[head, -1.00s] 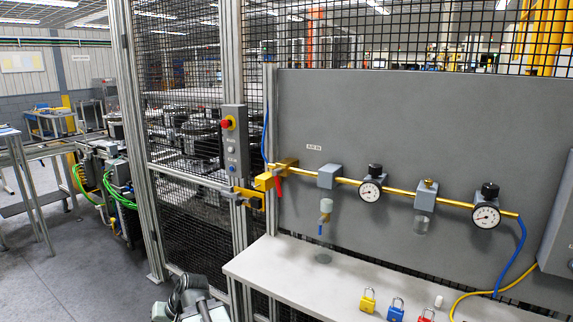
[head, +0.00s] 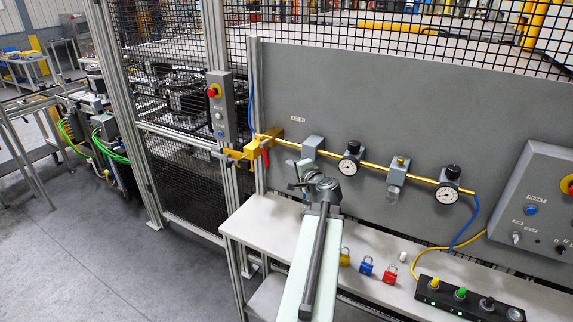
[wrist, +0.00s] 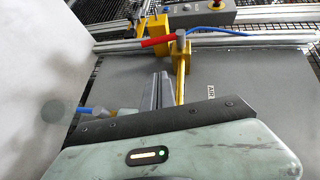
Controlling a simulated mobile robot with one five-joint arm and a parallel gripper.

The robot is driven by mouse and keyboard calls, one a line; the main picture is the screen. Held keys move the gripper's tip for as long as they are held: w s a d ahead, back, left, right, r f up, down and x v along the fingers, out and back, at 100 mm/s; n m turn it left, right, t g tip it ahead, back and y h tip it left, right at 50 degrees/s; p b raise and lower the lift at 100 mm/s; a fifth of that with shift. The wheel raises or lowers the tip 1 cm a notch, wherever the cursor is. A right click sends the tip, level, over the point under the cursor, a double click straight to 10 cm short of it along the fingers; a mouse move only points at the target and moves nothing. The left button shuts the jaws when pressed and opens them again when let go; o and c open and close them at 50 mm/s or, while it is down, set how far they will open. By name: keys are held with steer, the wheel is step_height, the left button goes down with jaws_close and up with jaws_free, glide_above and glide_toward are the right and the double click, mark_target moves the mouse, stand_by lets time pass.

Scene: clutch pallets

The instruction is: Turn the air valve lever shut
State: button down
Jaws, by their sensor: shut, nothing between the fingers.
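The fingertips look a little short of the lever, with no contact visible. In the head view my gripper (head: 296,166) is to the right of the lever, small and partly hidden by my wrist.
The brass pipe carries grey regulator blocks (head: 313,148) and gauges (head: 348,164) close by my arm. A white bench (head: 262,215) below holds blue (head: 366,265) and red (head: 390,273) padlocks. A control box (head: 545,205) is at the right.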

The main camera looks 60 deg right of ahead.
steer(key=w+d+f+b, duration=0.1)
steer(key=w, duration=0.4)
steer(key=w+d+f+b, duration=0.1)
steer(key=w+d, duration=0.1)
steer(key=w, duration=0.3)
steer(key=shift+d+f, duration=0.25)
steer(key=shift+f, duration=0.05)
steer(key=shift+w+f+b, duration=0.6)
steer(key=shift+w+b, duration=0.1)
steer(key=shift+s, duration=0.1)
